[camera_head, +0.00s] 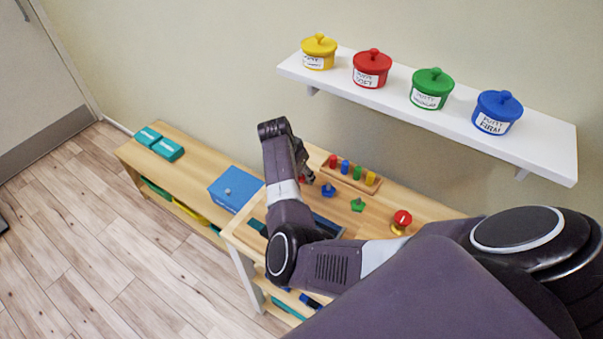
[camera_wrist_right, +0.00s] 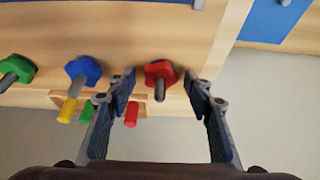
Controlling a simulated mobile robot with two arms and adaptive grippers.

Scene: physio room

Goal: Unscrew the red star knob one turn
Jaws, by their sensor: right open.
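The red star knob (camera_wrist_right: 160,74) shows in the right wrist view, on a dark bolt on the wooden board. My right gripper (camera_wrist_right: 160,82) is open, with one fingertip on each side of the knob and a visible gap at both sides. In the head view my right gripper (camera_head: 306,172) is over the wooden bench, and the red knob is mostly hidden by it. A blue star knob (camera_wrist_right: 83,70) and a green star knob (camera_wrist_right: 17,69) stand in a row beside the red one. My left gripper is not in view.
In the head view, a rack of coloured pegs (camera_head: 351,174) stands close behind the knobs. A red-topped brass piece (camera_head: 401,221) is to the right. A blue box (camera_head: 235,189) is to the left. A white shelf (camera_head: 545,148) with putty pots hangs above.

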